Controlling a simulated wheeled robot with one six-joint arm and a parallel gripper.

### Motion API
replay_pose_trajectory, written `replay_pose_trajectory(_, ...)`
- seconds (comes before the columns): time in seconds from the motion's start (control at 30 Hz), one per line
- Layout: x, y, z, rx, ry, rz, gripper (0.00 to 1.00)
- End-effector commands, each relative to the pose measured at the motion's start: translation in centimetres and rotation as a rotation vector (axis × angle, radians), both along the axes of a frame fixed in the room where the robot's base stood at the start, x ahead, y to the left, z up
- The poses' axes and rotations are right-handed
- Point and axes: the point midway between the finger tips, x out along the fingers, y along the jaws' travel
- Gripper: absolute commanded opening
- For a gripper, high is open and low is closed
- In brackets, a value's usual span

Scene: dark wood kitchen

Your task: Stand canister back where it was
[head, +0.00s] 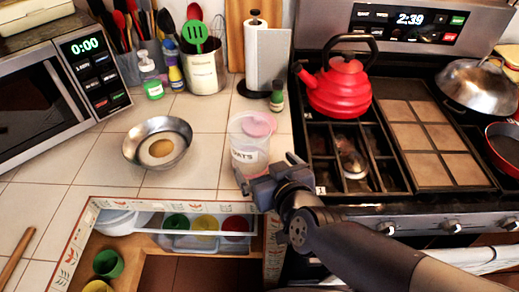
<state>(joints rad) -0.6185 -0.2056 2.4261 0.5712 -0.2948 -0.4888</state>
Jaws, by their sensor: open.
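A clear canister (243,143) with dark lettering ending in "ATS" is on the tiled counter near its front edge, left of the stove. It looks roughly upright, and a pink round part shows at its upper right. My gripper (247,178) is at the front of the canister, low down, with the arm reaching in from the lower right. The jaws are open. The gripper hides part of the canister's lower front, and I cannot tell whether a finger touches it.
A metal bowl (157,143) stands left of the canister. Behind are a utensil crock (204,72), a paper towel holder (268,58) and a small green bottle (277,97). A red kettle (339,88) sits on the stove. An open cabinet (190,268) lies below. Bare tiles are at left.

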Motion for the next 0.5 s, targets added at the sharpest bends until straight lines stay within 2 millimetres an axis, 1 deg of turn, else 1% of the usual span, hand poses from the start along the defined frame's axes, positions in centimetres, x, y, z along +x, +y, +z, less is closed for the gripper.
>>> replay_pose_trajectory(0.03,-0.6,-0.2,0.7,0.002,0.001,0.0,1.0)
replay_pose_trajectory(0.2,-1.6,-0.8,0.9,0.001,0.001,0.001,1.0)
replay_pose_trajectory(0.5,-2.0,-1.0,0.9,0.0,0.0,-0.001,1.0)
